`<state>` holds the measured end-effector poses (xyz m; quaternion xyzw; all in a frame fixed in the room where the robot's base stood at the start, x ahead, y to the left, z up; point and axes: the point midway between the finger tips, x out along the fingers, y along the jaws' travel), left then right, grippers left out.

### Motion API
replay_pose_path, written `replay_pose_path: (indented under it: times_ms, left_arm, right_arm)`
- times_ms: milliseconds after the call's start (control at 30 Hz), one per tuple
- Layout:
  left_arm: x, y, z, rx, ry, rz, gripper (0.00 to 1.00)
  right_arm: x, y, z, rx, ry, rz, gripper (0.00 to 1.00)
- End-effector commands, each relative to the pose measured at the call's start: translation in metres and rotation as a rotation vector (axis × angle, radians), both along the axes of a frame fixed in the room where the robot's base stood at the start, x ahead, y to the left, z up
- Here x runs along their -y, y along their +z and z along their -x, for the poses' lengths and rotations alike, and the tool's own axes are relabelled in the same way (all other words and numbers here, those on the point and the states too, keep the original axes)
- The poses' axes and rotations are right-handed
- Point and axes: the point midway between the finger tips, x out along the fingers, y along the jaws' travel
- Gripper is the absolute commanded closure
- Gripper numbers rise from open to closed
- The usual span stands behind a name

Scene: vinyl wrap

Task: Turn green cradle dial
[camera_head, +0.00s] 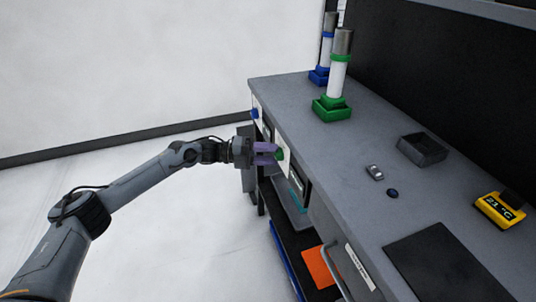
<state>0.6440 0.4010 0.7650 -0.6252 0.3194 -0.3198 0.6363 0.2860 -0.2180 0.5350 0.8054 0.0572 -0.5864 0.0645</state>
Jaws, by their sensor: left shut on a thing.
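The green cradle dial (280,154) is a small green knob on the front face of the workbench, below the green cradle (332,112). My left gripper (268,153), with purple fingers, reaches in from the left and is shut on the dial. The fingers partly hide the dial, so its turned angle cannot be told. The green cradle sits on the bench top and holds an upright white roll with a grey top (338,75). My right gripper is not in view.
A blue cradle (319,76) with a similar roll stands behind the green one, with a blue dial (254,113) on the front face. A dark tray (422,149), a small metallic item (375,172), a yellow temperature display (498,210) and a black mat (450,266) are on the bench (350,150).

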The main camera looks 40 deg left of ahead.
Motion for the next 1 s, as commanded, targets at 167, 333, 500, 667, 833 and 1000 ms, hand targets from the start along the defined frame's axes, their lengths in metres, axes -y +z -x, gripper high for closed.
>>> replay_pose_path:
  times_ms: [167, 333, 500, 667, 833, 1000]
  left_arm:
    - [0.001, 0.0, 0.0, 0.001, -0.002, 0.0, 0.87]
    - [0.001, 0.0, 0.0, 0.001, -0.002, 0.0, 0.49]
    - [0.001, 0.0, 0.0, 0.0, -0.002, 0.0, 0.32]
    - [0.001, 0.0, 0.0, 0.0, -0.001, 0.0, 0.32]
    - [-0.003, 0.001, 0.002, -0.001, 0.0, 0.0, 0.32]
    - [-0.019, 0.002, 0.014, -0.002, 0.002, -0.001, 0.32]
  right_arm:
    - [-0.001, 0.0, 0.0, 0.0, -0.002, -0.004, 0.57]
    - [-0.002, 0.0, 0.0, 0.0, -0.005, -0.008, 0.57]
    - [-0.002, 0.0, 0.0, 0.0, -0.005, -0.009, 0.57]
    - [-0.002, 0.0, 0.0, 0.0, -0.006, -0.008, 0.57]
    - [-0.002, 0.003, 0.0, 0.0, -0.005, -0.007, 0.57]
    - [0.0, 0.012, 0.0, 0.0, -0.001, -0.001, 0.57]
